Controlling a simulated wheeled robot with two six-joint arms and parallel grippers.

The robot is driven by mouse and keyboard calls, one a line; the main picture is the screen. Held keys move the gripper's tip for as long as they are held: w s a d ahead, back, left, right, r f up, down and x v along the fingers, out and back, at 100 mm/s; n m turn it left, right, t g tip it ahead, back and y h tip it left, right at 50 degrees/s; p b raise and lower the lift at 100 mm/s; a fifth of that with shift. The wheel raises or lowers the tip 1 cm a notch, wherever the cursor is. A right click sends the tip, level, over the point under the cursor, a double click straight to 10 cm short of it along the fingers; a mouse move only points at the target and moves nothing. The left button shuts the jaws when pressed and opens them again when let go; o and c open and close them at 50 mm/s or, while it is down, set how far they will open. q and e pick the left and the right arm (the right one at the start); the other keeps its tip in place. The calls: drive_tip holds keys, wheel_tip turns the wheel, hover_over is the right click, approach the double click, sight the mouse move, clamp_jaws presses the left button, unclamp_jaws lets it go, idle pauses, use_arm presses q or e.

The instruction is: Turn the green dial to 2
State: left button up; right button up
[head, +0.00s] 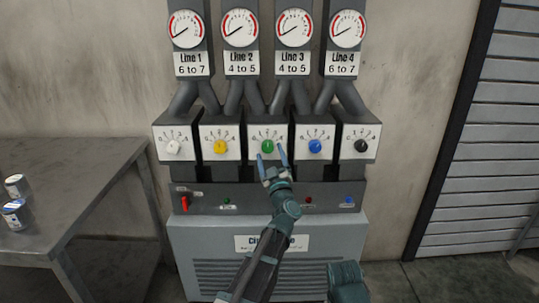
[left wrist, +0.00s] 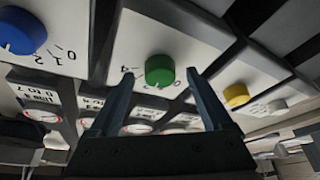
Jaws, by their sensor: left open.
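The green dial (head: 267,146) is the middle one of a row on the grey machine, on a white plate with a printed scale. It also shows in the left wrist view (left wrist: 160,70), where the picture is turned over. I cannot tell clearly which number it points at. My left gripper (head: 271,155) is open in front of the green dial. In the left wrist view its two fingers (left wrist: 160,77) stand to either side of the dial, with the dial showing between the tips. I cannot tell whether they touch it. My right gripper is out of view.
A white dial (head: 173,147) and a yellow dial (head: 221,147) are to the left, a blue dial (head: 315,146) and a black dial (head: 361,146) to the right. A red lever (head: 184,203) is below. A table (head: 75,185) with cans stands at left.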

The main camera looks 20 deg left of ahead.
use_arm(q)
drive_tip(key=b+v, duration=0.3)
drive_tip(key=v, duration=0.9)
drive_tip(key=shift+s+f+b, duration=0.2)
drive_tip(key=shift+s+b, duration=0.05)
drive_tip(key=shift+b, duration=0.15)
drive_tip(key=shift+w+d, duration=0.1)
drive_tip(key=shift+d, duration=0.1)
